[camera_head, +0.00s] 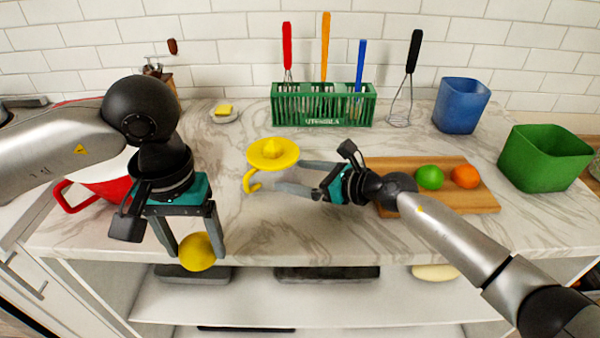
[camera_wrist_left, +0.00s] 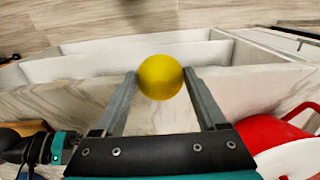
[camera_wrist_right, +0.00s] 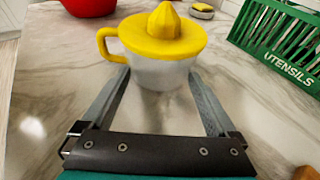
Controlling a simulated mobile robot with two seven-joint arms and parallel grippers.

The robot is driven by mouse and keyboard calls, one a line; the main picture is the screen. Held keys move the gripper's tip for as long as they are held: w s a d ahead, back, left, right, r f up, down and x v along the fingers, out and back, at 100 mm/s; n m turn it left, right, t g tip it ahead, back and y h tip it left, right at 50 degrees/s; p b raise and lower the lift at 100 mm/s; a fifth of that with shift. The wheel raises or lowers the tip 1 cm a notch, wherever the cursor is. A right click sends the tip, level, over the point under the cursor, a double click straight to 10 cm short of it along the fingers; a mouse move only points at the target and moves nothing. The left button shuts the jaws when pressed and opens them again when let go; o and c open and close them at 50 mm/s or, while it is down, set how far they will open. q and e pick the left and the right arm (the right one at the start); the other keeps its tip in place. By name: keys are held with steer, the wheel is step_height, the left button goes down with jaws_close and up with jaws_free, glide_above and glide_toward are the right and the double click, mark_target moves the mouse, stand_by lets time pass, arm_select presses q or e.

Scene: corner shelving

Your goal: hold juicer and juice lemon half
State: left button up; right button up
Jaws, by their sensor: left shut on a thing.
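The juicer (camera_head: 272,153) has a yellow cone top, a yellow handle and a clear body. It stands upright on the marble counter, handle toward the front, and shows large in the right wrist view (camera_wrist_right: 165,40). My right gripper (camera_head: 291,176) is open, its fingertips at the near side of the juicer body; contact is unclear. My left gripper (camera_head: 195,248) is shut on the yellow lemon half (camera_head: 198,252), held in front of the counter edge. The lemon half also shows between the fingertips in the left wrist view (camera_wrist_left: 160,77); its cut face is hidden.
A green utensil rack (camera_head: 322,104) stands behind the juicer. A wooden board (camera_head: 470,200) with a lime (camera_head: 429,177) and an orange (camera_head: 466,176) lies right, partly behind my right arm. A red pot (camera_head: 78,200) is at left. Blue (camera_head: 461,105) and green (camera_head: 546,158) bins stand right.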

jaws_close()
stand_by(0.5)
steer(key=c, duration=1.3)
jaws_free()
steer(key=o, duration=1.6)
steer(key=shift+c, duration=0.5)
